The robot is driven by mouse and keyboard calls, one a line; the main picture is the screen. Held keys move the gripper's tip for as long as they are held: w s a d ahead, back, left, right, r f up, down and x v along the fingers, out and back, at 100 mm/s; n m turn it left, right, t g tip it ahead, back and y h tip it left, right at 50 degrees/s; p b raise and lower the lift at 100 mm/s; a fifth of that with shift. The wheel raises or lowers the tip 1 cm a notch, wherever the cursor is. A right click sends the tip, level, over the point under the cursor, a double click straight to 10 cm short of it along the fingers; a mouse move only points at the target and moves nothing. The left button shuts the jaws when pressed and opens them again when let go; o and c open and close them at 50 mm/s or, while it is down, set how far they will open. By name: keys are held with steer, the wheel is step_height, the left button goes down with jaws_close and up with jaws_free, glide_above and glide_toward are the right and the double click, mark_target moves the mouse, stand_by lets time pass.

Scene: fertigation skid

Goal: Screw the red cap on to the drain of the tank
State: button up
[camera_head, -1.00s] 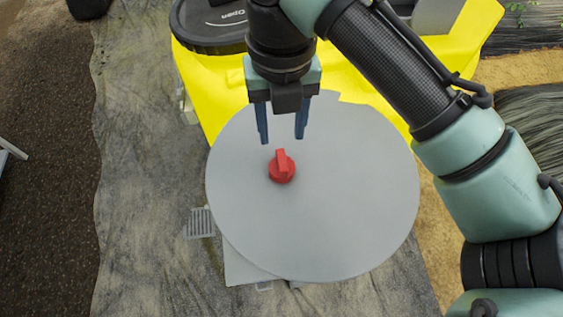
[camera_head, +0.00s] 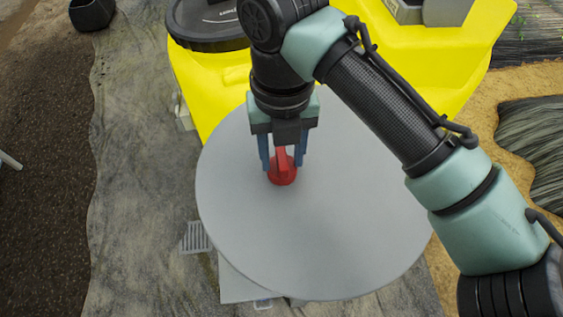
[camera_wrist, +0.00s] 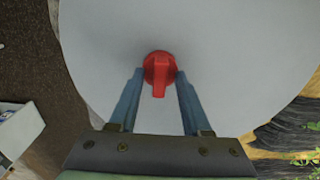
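The red cap (camera_head: 282,168) lies on the round grey table top, its raised grip bar facing up. It also shows in the wrist view (camera_wrist: 159,72), just beyond and between the fingertips. My gripper (camera_head: 282,164) is open, with its blue fingers pointing down on either side of the cap. I cannot tell whether the fingers touch it. The yellow tank (camera_head: 205,75) stands behind the table, with a black lid on top. The tank's drain is not visible in these views.
The round grey table (camera_head: 320,240) is otherwise bare. A floor grate (camera_head: 196,237) lies to its left on the grey ground. A black pot (camera_head: 92,14) stands at the far left. A pale box (camera_wrist: 18,128) shows at the left of the wrist view.

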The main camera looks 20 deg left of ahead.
mark_target(282, 157)
jaws_close()
steer(key=shift+r, duration=0.1)
steer(key=shift+r+p, duration=2)
steer(key=shift+r, duration=0.4)
